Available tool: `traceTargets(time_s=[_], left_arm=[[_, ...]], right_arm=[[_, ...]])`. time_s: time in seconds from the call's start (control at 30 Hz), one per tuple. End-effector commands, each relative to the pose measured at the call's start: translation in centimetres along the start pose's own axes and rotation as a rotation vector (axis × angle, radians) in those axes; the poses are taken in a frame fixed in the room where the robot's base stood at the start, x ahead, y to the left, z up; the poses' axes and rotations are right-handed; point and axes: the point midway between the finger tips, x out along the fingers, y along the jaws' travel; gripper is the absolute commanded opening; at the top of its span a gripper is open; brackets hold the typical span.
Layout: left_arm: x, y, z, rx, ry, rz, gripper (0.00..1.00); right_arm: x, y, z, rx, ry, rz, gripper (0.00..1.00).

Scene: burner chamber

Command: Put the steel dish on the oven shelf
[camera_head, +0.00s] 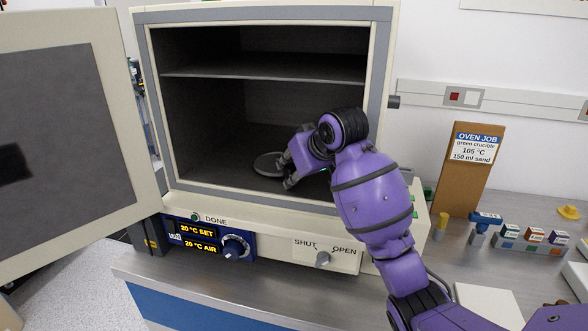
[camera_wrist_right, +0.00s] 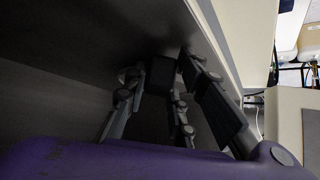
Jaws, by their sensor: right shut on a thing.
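The oven stands open, with a wire-like dark shelf (camera_head: 265,68) across its upper part and a dark floor (camera_head: 225,178) below. The round grey steel dish (camera_head: 266,165) is inside the lower part of the chamber. My right gripper (camera_head: 285,174) reaches in from the right and is shut on the dish's right edge. I cannot tell whether the dish touches the floor. In the right wrist view the gripper's fingers (camera_wrist_right: 165,95) are dark, and the dish is hard to make out. My left gripper is not in view.
The oven door (camera_head: 70,130) is swung wide open to the left. The control panel (camera_head: 208,240) reads 20 °C set and air. A brown job board (camera_head: 464,170) and several small labelled blocks (camera_head: 532,238) stand on the bench to the right.

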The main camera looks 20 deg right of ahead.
Motion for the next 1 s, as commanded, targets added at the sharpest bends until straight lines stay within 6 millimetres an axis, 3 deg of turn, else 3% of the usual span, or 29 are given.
traceTargets(time_s=[0.2,0.23,0.37,0.77,0.87,1.0], left_arm=[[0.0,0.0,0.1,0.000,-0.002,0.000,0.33],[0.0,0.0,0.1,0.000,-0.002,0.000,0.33],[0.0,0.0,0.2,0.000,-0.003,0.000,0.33],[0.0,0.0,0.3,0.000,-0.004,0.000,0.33],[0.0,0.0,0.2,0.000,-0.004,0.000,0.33],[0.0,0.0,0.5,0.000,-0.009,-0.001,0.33]], right_arm=[[0.5,0.0,0.6,0.000,-0.008,0.000,0.00],[0.6,0.0,0.7,0.001,-0.010,0.000,0.27],[0.7,0.0,0.8,0.001,-0.014,-0.001,0.43],[0.7,0.0,0.9,0.001,-0.020,-0.001,0.43],[0.0,0.0,0.2,0.001,-0.018,-0.001,0.43],[-2.7,0.1,-0.1,-0.001,-0.011,0.003,0.43]])
